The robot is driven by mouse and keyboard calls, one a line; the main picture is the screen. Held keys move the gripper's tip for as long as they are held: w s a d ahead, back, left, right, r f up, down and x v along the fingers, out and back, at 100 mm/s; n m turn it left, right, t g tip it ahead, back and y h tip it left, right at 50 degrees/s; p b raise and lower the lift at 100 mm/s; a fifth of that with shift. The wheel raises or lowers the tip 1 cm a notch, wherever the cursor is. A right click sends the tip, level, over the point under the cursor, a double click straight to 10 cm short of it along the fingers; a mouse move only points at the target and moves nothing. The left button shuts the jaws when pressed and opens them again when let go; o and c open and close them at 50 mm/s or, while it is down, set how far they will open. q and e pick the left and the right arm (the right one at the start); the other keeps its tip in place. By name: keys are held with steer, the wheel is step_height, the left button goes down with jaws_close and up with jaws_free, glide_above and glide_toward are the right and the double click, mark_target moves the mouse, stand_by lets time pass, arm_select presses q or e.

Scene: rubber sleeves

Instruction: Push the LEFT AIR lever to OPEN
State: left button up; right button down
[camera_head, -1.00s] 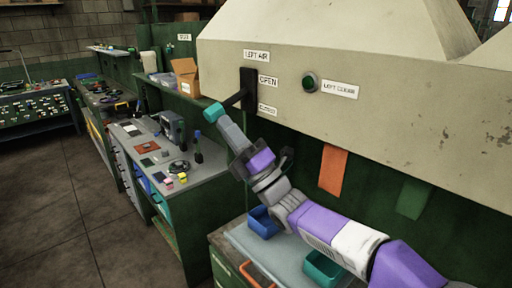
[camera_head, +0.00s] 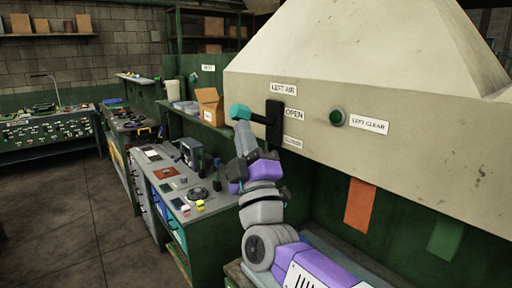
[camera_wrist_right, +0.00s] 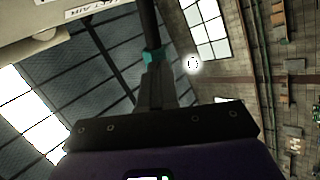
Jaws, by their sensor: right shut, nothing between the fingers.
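The LEFT AIR lever is a black arm (camera_head: 256,118) with a teal knob (camera_head: 240,112), standing out from a black plate (camera_head: 275,127) on the beige hood. The OPEN label (camera_head: 294,115) is beside the plate's middle, the lower label (camera_head: 292,142) beside its bottom. The lever now tilts slightly upward toward its knob. My right gripper (camera_head: 242,126) is shut and empty, its tips directly under the knob and seemingly touching it. In the right wrist view the knob (camera_wrist_right: 153,57) shows at the fingertips (camera_wrist_right: 154,72). My left gripper is out of view.
A green button (camera_head: 337,117) with a LEFT CLEAR label sits right of the lever on the hood (camera_head: 430,140). An orange strip (camera_head: 360,205) hangs below. A workbench with tools (camera_head: 170,185) and a cardboard box (camera_head: 209,104) stand to the left. Air left of the knob is clear.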

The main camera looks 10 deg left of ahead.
steer(key=b+v, duration=0.5)
steer(key=v, duration=0.9)
steer(key=shift+s+r, duration=0.2)
steer(key=shift+s, duration=0.05)
